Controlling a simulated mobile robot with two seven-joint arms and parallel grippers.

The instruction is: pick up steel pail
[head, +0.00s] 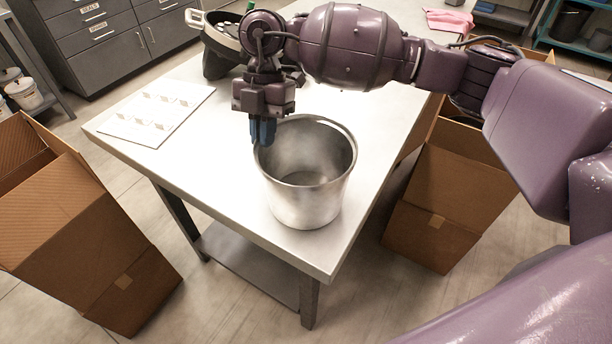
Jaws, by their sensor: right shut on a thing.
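The steel pail (306,196) is an open, brushed-metal bucket. It stands upright near the front end of the metal table, and its inside looks empty. My right gripper (263,132) points down at the pail's back left rim. Its blue fingers are shut on the rim there, and the fingertips partly hide it. I cannot tell whether the pail's base is off the table. My left gripper is not in view.
The table (215,190) is clear left of the pail. A white card (157,113) with small pieces lies at its left, and a dark device (222,45) stands behind my gripper. Cardboard boxes stand on the floor left (95,235) and right (440,205).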

